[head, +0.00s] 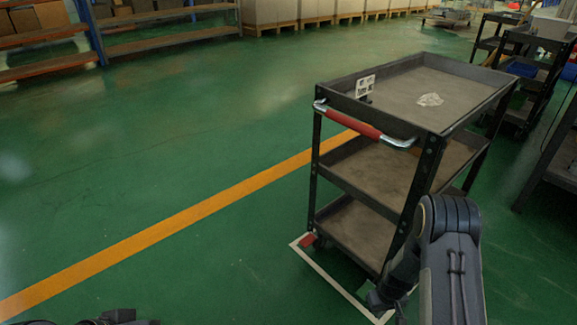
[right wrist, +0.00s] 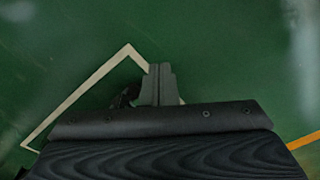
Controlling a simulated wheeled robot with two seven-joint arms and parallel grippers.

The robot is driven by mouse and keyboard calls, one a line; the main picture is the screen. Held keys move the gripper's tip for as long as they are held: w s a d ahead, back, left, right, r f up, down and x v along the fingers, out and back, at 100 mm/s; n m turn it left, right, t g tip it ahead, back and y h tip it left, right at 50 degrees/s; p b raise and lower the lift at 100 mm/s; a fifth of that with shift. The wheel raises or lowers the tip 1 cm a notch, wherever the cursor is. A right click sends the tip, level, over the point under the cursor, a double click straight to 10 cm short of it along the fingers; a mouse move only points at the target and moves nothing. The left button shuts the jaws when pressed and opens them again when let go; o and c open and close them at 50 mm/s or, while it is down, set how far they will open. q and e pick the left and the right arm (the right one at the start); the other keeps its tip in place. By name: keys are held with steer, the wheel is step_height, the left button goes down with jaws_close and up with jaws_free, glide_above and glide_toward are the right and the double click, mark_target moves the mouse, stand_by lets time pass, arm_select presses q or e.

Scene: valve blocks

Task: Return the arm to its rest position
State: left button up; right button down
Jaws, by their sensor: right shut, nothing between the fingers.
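My right arm comes in at the lower right of the head view, in front of the cart. Its gripper (head: 386,302) hangs low near the cart's base, partly cut off by the bottom edge. In the right wrist view the fingers of this gripper (right wrist: 158,84) are together and empty, over green floor. A dark part of my own body shows at the bottom left of the head view; my left gripper cannot be made out.
A black three-shelf cart (head: 400,95) with a red handle (head: 350,121) stands close to my right arm. A white line (head: 328,277) marks the floor at its base, also in the right wrist view (right wrist: 85,92). Open green floor (head: 150,150) lies left.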

steer(key=s+a+r+m+t+y, duration=0.1)
steer(key=s+r+t+y, duration=0.15)
steer(key=r, duration=1.15)
steer(key=s+a+r+m+t+y, duration=0.1)
steer(key=s+a+r+m, duration=0.15)
steer(key=r, duration=1.15)
steer(key=s+a+r+t, duration=0.1)
steer(key=s+a+r, duration=0.1)
steer(key=s+r, duration=0.5)
steer(key=s+a+r+t, duration=0.1)
steer(key=s+a+r, duration=0.15)
steer(key=s, duration=0.85)
step_height(320, 180, up, 34)
steer(key=p, duration=3.3)
steer(key=shift+d+r+p, duration=0.15)
steer(key=shift+d+p, duration=0.2)
steer(key=shift+d, duration=0.05)
